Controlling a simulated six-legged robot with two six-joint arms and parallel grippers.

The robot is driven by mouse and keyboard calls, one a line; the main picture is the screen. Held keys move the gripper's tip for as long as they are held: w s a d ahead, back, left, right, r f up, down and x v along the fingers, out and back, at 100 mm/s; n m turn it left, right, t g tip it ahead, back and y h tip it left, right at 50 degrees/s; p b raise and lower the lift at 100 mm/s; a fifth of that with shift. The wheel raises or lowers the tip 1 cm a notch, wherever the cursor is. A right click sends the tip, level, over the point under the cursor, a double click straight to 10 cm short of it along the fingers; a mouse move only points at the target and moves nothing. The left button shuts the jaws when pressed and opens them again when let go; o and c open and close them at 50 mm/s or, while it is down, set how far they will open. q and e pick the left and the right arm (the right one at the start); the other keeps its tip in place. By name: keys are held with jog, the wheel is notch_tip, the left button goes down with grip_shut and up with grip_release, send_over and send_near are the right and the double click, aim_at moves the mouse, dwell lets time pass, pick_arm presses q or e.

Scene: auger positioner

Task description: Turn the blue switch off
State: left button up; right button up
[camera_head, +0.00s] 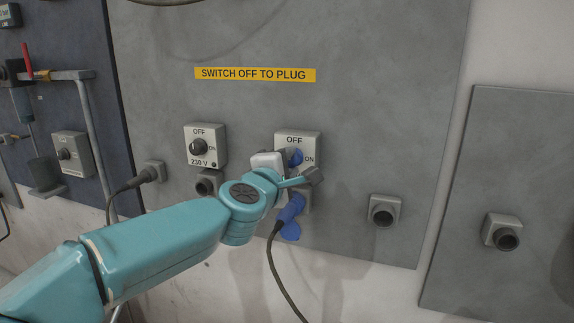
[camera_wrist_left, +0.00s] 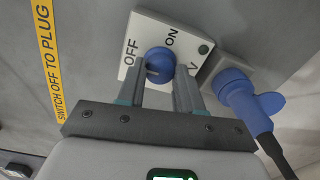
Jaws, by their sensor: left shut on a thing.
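The blue switch (camera_head: 296,156) is a round knob on a pale plate (camera_head: 297,137), marked OFF at the top and ON at the right. My left gripper (camera_head: 290,170) is at the plate and hides part of the knob. In the left wrist view its two fingers (camera_wrist_left: 159,84) stand on either side of the blue knob (camera_wrist_left: 158,61) and are shut on it. There the OFF label is left of the knob and ON above it. I cannot tell for sure which label the knob points to. My right gripper is not in view.
A blue plug (camera_head: 291,208) with a dark cable sits in a socket just below the switch. A grey switch box (camera_head: 198,147) is to the left. A capped socket (camera_head: 383,211) is to the right. A yellow sign (camera_head: 255,74) reads "SWITCH OFF TO PLUG".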

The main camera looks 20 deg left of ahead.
pick_arm(q)
jog(key=o, duration=1)
jog(key=shift+o, duration=0.2)
jog(key=s, duration=1.6)
jog(key=shift+a+r, duration=0.25)
jog(key=shift+s, duration=0.1)
